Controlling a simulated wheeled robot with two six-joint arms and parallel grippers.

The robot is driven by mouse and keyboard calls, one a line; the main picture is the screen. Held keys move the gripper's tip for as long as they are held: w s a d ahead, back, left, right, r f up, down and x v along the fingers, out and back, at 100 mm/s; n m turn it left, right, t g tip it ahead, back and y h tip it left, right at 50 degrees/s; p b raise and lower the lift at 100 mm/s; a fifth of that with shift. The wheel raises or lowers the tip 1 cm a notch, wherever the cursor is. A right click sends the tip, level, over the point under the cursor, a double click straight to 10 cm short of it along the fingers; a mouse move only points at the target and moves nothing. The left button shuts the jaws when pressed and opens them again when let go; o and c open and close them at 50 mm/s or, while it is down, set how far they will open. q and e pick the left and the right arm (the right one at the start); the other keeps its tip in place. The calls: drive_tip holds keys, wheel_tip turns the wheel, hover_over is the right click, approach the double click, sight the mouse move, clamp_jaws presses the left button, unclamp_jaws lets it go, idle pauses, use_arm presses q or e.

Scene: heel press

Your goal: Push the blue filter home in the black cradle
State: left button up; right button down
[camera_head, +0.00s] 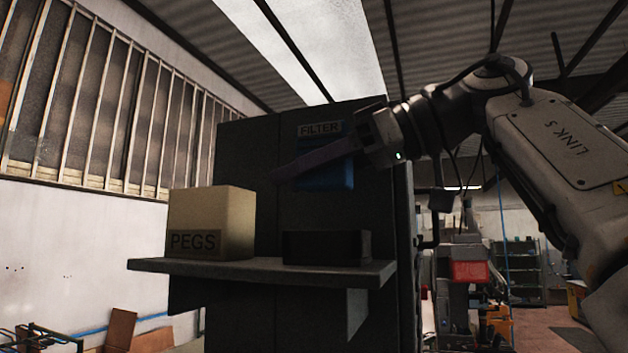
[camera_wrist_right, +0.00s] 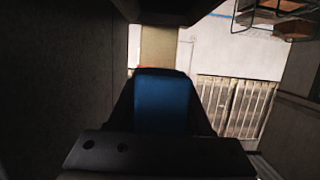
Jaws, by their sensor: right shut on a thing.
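The blue filter (camera_head: 330,180) is held up in front of the dark cabinet, above the shelf. My right gripper (camera_head: 300,168) reaches in from the right and is shut on it, with one long finger crossing in front and hiding part of the filter. In the right wrist view the blue filter (camera_wrist_right: 161,102) shows between the dark fingers. The black cradle (camera_head: 326,247) is a low box on the shelf, below the filter and clearly apart from it. The inside of the cradle is hidden. My left gripper is not in view.
A tan box marked PEGS (camera_head: 211,222) stands on the shelf (camera_head: 260,270), left of the cradle with a small gap. A FILTER label (camera_head: 320,128) shows just above the gripper. The dark cabinet (camera_head: 250,150) rises close behind. The air left of the gripper is free.

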drive_tip(key=shift+w+a, duration=0.1)
drive_tip(key=shift+a+f, duration=0.1)
drive_tip(key=shift+f, duration=0.35)
drive_tip(key=shift+d+f, duration=0.35)
drive_tip(key=shift+f, duration=0.5)
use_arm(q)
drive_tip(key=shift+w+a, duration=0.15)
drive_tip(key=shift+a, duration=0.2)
use_arm(e)
drive_tip(key=shift+f, duration=0.1)
drive_tip(key=shift+d+f, duration=0.1)
drive_tip(key=shift+f, duration=0.2)
use_arm(q)
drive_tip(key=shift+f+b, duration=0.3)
drive_tip(key=shift+b, duration=0.05)
use_arm(e)
drive_tip(key=shift+f, duration=0.4)
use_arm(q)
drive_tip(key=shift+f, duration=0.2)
use_arm(e)
drive_tip(key=shift+f, duration=0.3)
